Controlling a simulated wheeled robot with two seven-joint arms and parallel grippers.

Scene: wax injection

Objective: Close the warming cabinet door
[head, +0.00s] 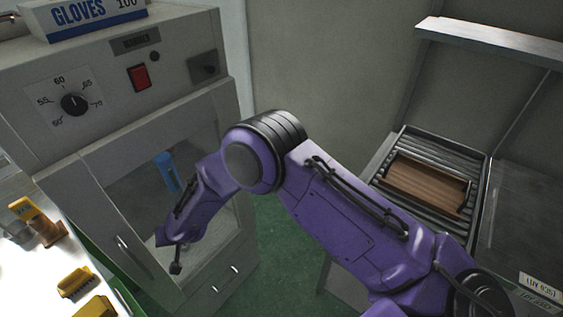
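The warming cabinet (105,135) stands at the left, with a temperature dial and a red switch on its upper panel. Its glass-paned door (135,262) has a vertical bar handle on the left-hand frame. I cannot tell how far the door stands from the cabinet front. A blue object (167,171) shows in the glazed area. My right arm crosses from the lower right, and its gripper (176,264) is in front of the glazed area, right of the handle. Its dark tip is small, so its opening and any contact are unclear. My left gripper is out of view.
A glove box (85,18) sits on the cabinet. A white worktop (35,280) with yellow pieces (74,283) is at the lower left. A slatted rack with a brown tray (428,186) stands at the right. Green floor (285,240) shows between.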

